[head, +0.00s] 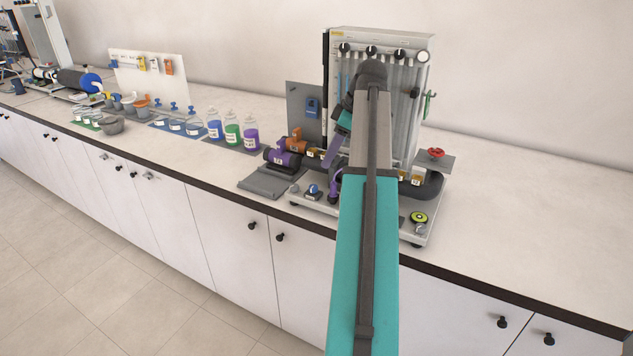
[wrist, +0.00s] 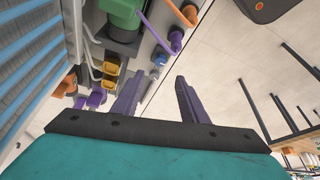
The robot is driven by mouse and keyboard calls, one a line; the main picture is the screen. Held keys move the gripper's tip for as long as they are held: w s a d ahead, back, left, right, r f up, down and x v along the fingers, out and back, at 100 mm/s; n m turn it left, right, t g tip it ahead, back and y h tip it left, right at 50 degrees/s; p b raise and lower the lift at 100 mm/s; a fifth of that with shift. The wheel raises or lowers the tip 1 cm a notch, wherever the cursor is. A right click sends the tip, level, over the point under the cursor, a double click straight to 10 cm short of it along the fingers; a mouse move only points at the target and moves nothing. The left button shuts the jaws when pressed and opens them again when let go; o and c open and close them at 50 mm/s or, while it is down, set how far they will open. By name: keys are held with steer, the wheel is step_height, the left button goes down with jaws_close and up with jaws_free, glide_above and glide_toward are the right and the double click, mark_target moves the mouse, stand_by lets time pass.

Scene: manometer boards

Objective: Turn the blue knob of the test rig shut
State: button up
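The test rig (head: 431,60) is an upright board with clear tubes on a grey base, standing on the bench. The small blue knob (head: 313,190) sits low at the front left of its base. It also shows in the wrist view (wrist: 160,60), just beyond my fingertips and beside a purple elbow pipe. My gripper (wrist: 158,77) is open, with two purple fingers apart and nothing between them. In the head view a purple finger (head: 332,152) shows above the base, up and right of the knob and apart from it. My arm hides much of the rig's middle.
Purple (head: 280,158) and orange (head: 297,142) motor-like parts stand left of the rig's board. A red handwheel (head: 436,152) and a yellow-green knob (head: 419,217) are at its right. Bottles (head: 232,132) stand farther left. The bench right of the rig is clear.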

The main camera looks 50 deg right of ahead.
mark_target(314, 186)
steer(key=shift+p+x, duration=1)
steer(key=shift+x, duration=4.75)
steer(key=shift+w, duration=0.1)
jaws_close()
